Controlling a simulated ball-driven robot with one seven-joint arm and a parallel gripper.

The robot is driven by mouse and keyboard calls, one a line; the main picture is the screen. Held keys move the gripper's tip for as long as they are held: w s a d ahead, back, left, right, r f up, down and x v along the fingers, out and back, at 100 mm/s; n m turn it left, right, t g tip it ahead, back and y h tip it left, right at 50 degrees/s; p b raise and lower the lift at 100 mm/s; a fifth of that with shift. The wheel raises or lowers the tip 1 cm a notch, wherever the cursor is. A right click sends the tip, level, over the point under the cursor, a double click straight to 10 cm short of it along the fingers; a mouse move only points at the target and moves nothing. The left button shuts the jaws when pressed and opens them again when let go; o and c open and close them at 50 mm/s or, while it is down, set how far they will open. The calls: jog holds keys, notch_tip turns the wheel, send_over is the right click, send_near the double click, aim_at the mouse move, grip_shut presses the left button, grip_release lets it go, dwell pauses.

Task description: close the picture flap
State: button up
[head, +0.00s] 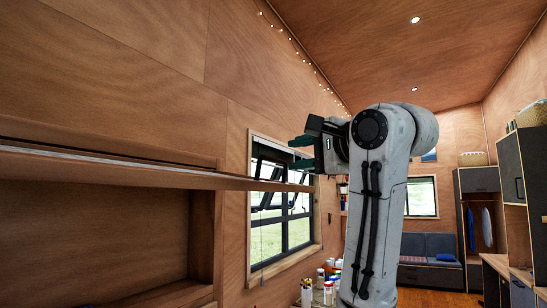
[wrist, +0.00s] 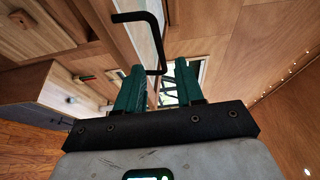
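The picture flap (head: 150,172) is a wooden panel seen nearly edge-on in the head view. It stands out level from the left wall, above a recessed wooden niche. My gripper (head: 306,152) is near the flap's far right end, slightly above its edge in the picture; the exact gap cannot be told. In the wrist view the green fingers of my gripper (wrist: 158,78) are apart. A black bent bar handle (wrist: 158,42) shows beyond and between the fingertips. I cannot tell whether the fingers touch it.
A window (head: 280,205) with tilted panes is behind the flap's end. Several bottles and jars (head: 325,285) stand below my arm. A sofa (head: 428,262) and dark cabinets (head: 510,170) are at the back right. Open air lies above the flap.

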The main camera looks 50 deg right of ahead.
aim_at(275, 160)
jog(key=w+p, duration=0.1)
jog(key=w, duration=0.2)
jog(key=w+p, duration=0.1)
jog(key=w, duration=0.1)
jog(key=w+d+p, duration=0.1)
jog(key=w, duration=0.2)
jog(key=shift+w+d+f, duration=0.1)
jog(key=shift+w+f, duration=0.05)
jog(key=shift+w, duration=0.2)
grip_shut()
